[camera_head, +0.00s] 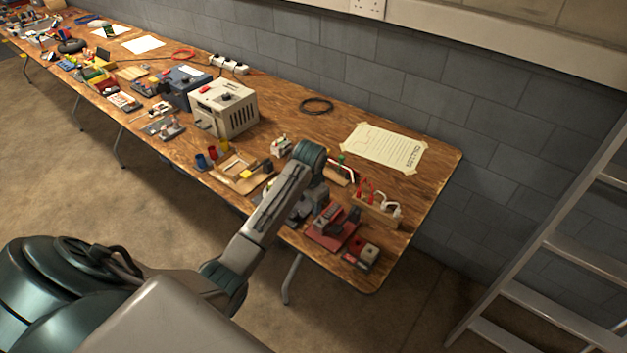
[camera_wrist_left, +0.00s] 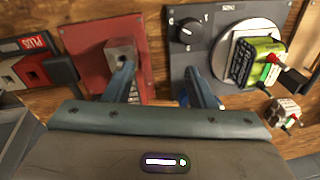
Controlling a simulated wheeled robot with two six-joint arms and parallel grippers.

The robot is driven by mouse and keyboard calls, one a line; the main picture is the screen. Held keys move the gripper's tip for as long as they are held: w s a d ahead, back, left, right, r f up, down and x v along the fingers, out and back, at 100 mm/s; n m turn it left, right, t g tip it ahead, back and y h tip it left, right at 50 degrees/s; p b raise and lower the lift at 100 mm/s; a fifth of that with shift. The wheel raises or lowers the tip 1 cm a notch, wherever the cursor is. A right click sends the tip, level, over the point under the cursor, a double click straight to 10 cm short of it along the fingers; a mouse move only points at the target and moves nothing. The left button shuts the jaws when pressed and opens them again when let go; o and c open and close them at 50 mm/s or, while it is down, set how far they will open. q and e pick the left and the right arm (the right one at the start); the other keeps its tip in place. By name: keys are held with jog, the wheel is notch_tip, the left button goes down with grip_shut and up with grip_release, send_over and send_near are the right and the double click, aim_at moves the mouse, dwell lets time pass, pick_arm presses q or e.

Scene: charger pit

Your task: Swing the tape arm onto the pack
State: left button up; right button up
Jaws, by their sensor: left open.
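My left gripper (camera_wrist_left: 160,85) is open and empty, its two blue-grey fingers apart. The left finger overlaps a red plate (camera_wrist_left: 85,45), near a brownish block (camera_wrist_left: 121,52) on it. The right finger overlaps a dark grey device with a black knob (camera_wrist_left: 186,31). A green pack (camera_wrist_left: 259,52) sits on that device's pale round disc (camera_wrist_left: 222,62). I cannot tell which part is the tape arm. In the head view the gripper is mostly hidden by my left arm, near the red plate (camera_head: 322,238). The pack cannot be made out there.
A red block marked PLUS (camera_wrist_left: 32,70) lies left of the red plate. A wooden rack with red and white clips (camera_head: 377,208), a taped paper sheet (camera_head: 385,146) and a beige box (camera_head: 224,108) are on the wooden table. Bare tabletop shows around a black cable ring (camera_head: 316,106).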

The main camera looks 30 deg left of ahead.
pick_arm(q)
jog(key=w+a+r, duration=0.5)
jog(key=w+r, duration=0.4)
jog(key=w, duration=0.1)
jog(key=shift+g+h, duration=0.4)
jog(key=f+p, duration=0.1)
jog(key=f, duration=0.4)
jog(key=f+p, duration=0.1)
jog(key=f, duration=0.4)
jog(key=shift+s+d+f, duration=0.1)
jog(key=shift+s+f, duration=0.1)
jog(key=shift+f, duration=0.05)
pick_arm(e)
notch_tip(320, 180, up, 2)
jog(key=shift+w+a, duration=0.1)
pick_arm(q)
jog(key=shift+c, duration=0.2)
jog(key=c, duration=0.9)
pick_arm(e)
jog(key=shift+a, duration=0.1)
